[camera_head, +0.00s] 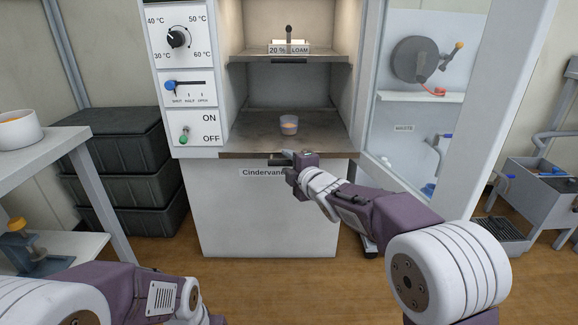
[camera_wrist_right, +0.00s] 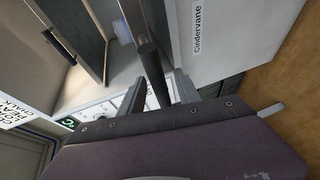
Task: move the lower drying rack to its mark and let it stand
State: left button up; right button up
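My right gripper (camera_head: 287,168) is at this handle. In the right wrist view the dark handle bar (camera_wrist_right: 150,68) runs between the two fingers of the gripper (camera_wrist_right: 162,88), with visible gaps beside it, so the fingers look open around it. My left arm enters at the bottom left; its gripper is out of view. I cannot make out the rack's mark.
The upper rack (camera_head: 260,56) bears a "20 % LOAM" label. A control panel (camera_head: 184,75) with a dial, slider and switch is left of the opening; a clear door (camera_head: 415,125) stands open at right. Black crates (camera_head: 125,160) and a white table (camera_head: 45,145) are at left.

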grip_shut()
dwell(1.4)
